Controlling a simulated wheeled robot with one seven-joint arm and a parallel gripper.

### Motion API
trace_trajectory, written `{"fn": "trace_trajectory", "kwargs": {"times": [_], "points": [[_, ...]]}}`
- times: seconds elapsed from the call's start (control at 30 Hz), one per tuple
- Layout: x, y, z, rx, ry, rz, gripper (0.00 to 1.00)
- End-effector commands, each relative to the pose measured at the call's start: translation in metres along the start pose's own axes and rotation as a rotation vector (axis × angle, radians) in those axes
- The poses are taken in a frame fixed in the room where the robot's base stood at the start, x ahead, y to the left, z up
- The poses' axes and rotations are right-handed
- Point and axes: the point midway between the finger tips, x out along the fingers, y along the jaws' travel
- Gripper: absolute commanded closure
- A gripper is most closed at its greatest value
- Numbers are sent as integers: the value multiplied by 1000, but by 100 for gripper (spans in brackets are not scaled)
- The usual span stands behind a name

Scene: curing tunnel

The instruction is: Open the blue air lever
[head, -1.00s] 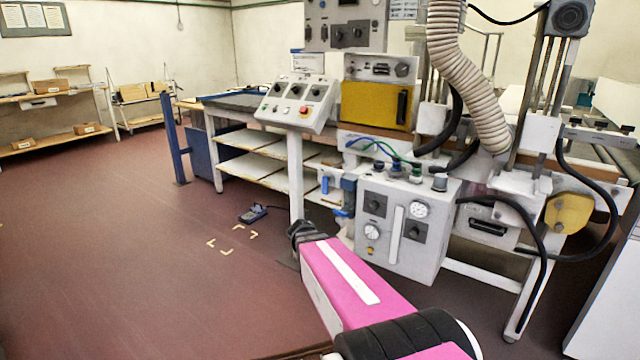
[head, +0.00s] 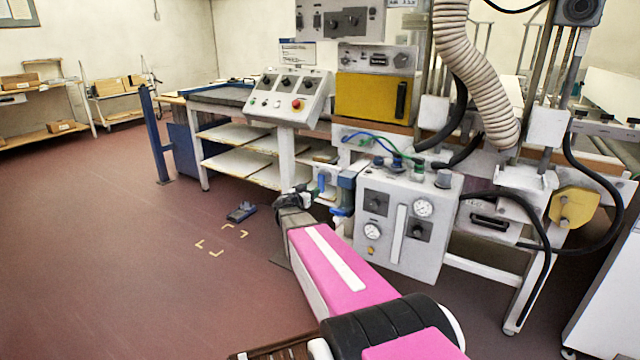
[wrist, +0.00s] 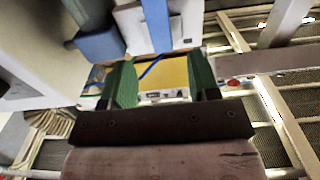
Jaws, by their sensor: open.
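The blue air lever (head: 321,182) stands upright on a small white plate left of the grey control box. In the wrist view the lever (wrist: 157,24) is a blue bar in front of a white plate, beyond the fingertips at the top. My gripper (head: 298,192) is just left of and below the lever in the head view. A gap shows between its green fingers (wrist: 162,72) in the wrist view. The fingers are open and empty. Whether a fingertip touches the lever cannot be told.
A blue air unit (head: 346,180) sits right beside the lever, close to the grey control box (head: 402,235) with gauges. The console post (head: 286,150) stands behind my gripper. Open floor is at left.

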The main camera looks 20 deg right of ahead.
Motion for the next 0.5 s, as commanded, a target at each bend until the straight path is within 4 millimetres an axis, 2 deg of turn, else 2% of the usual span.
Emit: {"fn": "trace_trajectory", "kwargs": {"times": [0.1,0.3,0.5], "points": [[24,-2,1,-1,0,3,45],[59,-1,1,-2,0,2,45],[81,-1,1,-2,0,2,45]]}}
